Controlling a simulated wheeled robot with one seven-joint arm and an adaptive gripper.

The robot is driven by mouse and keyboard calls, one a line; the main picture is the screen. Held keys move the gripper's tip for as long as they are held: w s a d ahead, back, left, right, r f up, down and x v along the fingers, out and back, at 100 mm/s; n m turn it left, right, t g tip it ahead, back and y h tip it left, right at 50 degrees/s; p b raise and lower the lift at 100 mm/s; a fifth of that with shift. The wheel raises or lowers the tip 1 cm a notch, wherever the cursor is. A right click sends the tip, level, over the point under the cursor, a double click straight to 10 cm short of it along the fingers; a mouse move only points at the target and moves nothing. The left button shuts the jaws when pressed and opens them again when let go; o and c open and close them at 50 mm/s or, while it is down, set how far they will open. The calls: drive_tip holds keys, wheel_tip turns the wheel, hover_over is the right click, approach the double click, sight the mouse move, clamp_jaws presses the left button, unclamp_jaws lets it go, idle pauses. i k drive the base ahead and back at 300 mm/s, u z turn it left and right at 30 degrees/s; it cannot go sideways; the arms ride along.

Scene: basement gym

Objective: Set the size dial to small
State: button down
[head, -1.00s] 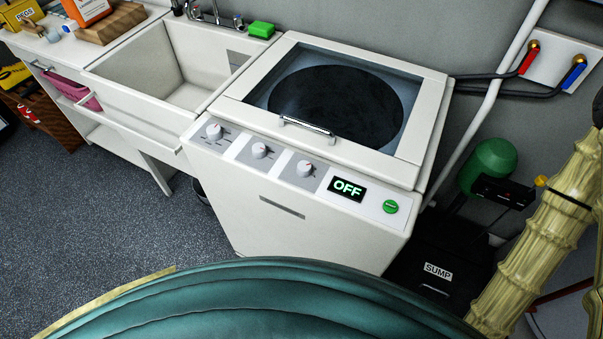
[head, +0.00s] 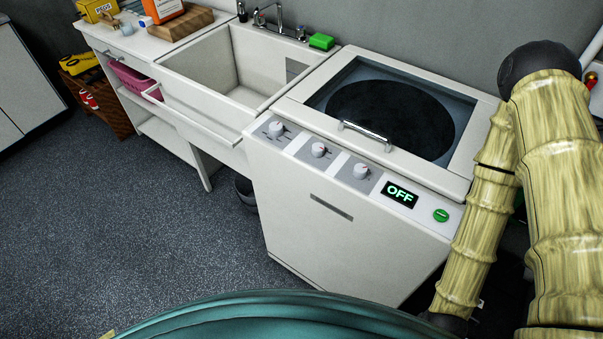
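The white top-loading washer (head: 320,240) stands ahead of me with its dark-windowed lid shut. Its front panel carries three pale knobs: a left dial (head: 276,129), a middle dial (head: 319,150) and a right dial (head: 361,171). Their labels are too small to read, so I cannot tell which is the size dial or how each is set. A display (head: 400,195) reads OFF in green, with a round green button (head: 441,215) to its right. My arm shows at the right, in front of the washer's right side. My gripper is out of view.
A white sink (head: 225,75) adjoins the washer on the left, with a green sponge (head: 321,41) at its back corner. A counter with a pink basket (head: 135,80) below stands farther left. A bucket (head: 244,190) sits under the sink. The grey floor (head: 130,250) at left is clear.

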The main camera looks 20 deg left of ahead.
sight(360, 171)
drive_tip(key=u, duration=1.25)
drive_tip(key=k, duration=0.95)
drive_tip(key=z, duration=0.85)
drive_tip(key=i, duration=0.5)
drive_tip(key=u, duration=1.25)
drive_tip(key=k, duration=0.55)
drive_tip(key=z, duration=0.6)
